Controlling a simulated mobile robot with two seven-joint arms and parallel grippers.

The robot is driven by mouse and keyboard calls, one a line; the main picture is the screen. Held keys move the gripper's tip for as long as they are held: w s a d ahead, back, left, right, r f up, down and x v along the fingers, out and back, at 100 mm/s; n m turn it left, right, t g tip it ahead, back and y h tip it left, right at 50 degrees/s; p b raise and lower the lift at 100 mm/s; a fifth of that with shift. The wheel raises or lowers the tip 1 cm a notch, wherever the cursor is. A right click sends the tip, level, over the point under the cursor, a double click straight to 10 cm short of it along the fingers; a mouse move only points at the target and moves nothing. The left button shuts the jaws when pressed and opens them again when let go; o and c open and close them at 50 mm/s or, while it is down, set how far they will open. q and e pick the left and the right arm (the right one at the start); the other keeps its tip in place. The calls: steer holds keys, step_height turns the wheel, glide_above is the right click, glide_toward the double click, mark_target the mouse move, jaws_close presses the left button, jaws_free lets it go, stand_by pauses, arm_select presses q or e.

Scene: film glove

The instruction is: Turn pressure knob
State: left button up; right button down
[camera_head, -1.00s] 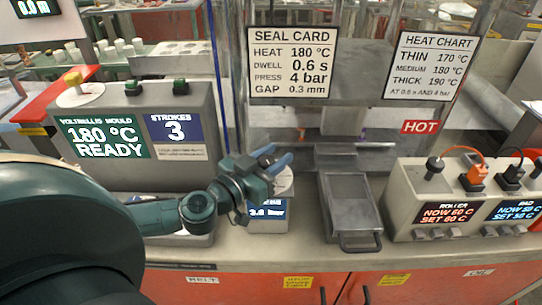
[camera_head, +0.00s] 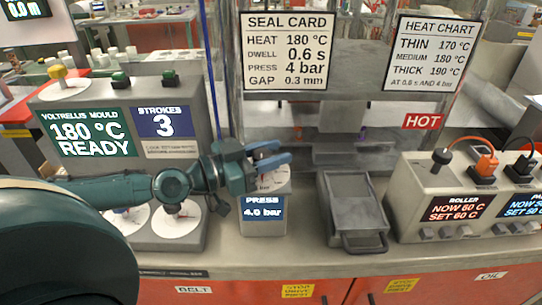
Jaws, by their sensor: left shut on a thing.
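The pressure unit (camera_head: 263,224) is a small grey box on the bench, and its blue display (camera_head: 262,207) reads "PRESS 4.0 bar". A pale dial face (camera_head: 275,181) shows on its top, partly covered by my left gripper. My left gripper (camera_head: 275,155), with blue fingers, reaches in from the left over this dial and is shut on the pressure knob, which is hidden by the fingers. The seal card (camera_head: 287,52) behind reads "PRESS 4 bar". My right gripper is not in view.
The mould controller (camera_head: 122,135) stands left, showing 180 °C READY and strokes 3, with dials (camera_head: 176,222) below behind my arm. A grey metal tray (camera_head: 352,207) stands close right of the pressure unit. A heater box (camera_head: 450,200) with plugged cables stands farther right.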

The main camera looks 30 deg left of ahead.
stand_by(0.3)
arm_select(q)
steer(key=o, duration=1)
steer(key=shift+c, duration=0.2)
